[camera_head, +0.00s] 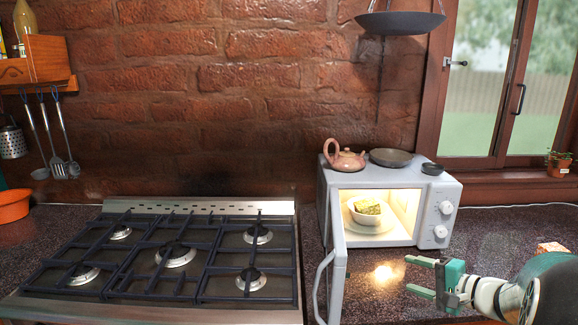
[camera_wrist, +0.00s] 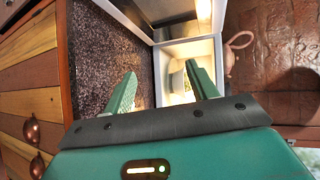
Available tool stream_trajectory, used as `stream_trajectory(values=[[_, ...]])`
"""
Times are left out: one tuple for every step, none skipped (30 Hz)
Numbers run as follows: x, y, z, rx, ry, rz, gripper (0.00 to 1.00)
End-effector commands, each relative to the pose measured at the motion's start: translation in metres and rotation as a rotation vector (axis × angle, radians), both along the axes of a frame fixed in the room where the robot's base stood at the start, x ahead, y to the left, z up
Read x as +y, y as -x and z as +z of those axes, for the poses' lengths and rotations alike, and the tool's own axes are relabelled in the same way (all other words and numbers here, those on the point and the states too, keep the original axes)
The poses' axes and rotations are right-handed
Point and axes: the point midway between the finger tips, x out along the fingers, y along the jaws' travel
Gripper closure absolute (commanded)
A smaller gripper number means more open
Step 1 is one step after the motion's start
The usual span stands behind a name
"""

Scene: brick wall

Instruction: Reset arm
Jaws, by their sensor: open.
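My gripper (camera_head: 422,277) is open and empty, held in front of the microwave and to its right, over the dark speckled counter (camera_head: 498,228). In the wrist view its two green fingers (camera_wrist: 160,88) are spread apart, with nothing between them. The white microwave (camera_head: 447,208) stands on the counter with its door (camera_head: 337,268) swung open to the left. Inside, a white bowl (camera_head: 359,216) with yellow food in it sits on the lit plate. The microwave's lit opening also shows past the fingers in the wrist view (camera_wrist: 190,50).
A pink teapot (camera_head: 346,160), a dark dish (camera_head: 391,157) and a small dark bowl (camera_head: 432,168) stand on top of the microwave. A gas stove (camera_head: 165,262) lies to the left. A wide pan (camera_head: 400,21) hangs above. A small box (camera_head: 552,248) lies at the right.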

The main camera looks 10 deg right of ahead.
Motion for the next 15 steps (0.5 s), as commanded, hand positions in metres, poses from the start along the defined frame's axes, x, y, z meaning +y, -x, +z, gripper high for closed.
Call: stream_trajectory(values=[[0.034,0.006,0.009,0.034,0.045,0.078,0.42],[0.051,0.012,0.011,0.057,0.071,0.121,0.42],[0.073,0.020,0.014,0.089,0.109,0.174,0.42],[0.088,0.027,0.015,0.113,0.140,0.213,0.42],[0.102,0.034,0.017,0.134,0.171,0.250,0.42],[0.119,0.044,0.018,0.160,0.214,0.293,0.42],[0.130,0.051,0.018,0.180,0.247,0.323,0.42],[0.141,0.059,0.019,0.196,0.280,0.352,0.42],[0.153,0.069,0.019,0.218,0.327,0.388,0.42],[0.162,0.077,0.019,0.233,0.363,0.412,0.42],[0.170,0.085,0.019,0.247,0.401,0.438,0.42],[0.180,0.096,0.019,0.264,0.456,0.469,0.42],[0.187,0.104,0.019,0.275,0.498,0.490,0.42],[0.194,0.113,0.019,0.286,0.544,0.513,0.42],[0.201,0.125,0.019,0.297,0.608,0.537,0.42]])
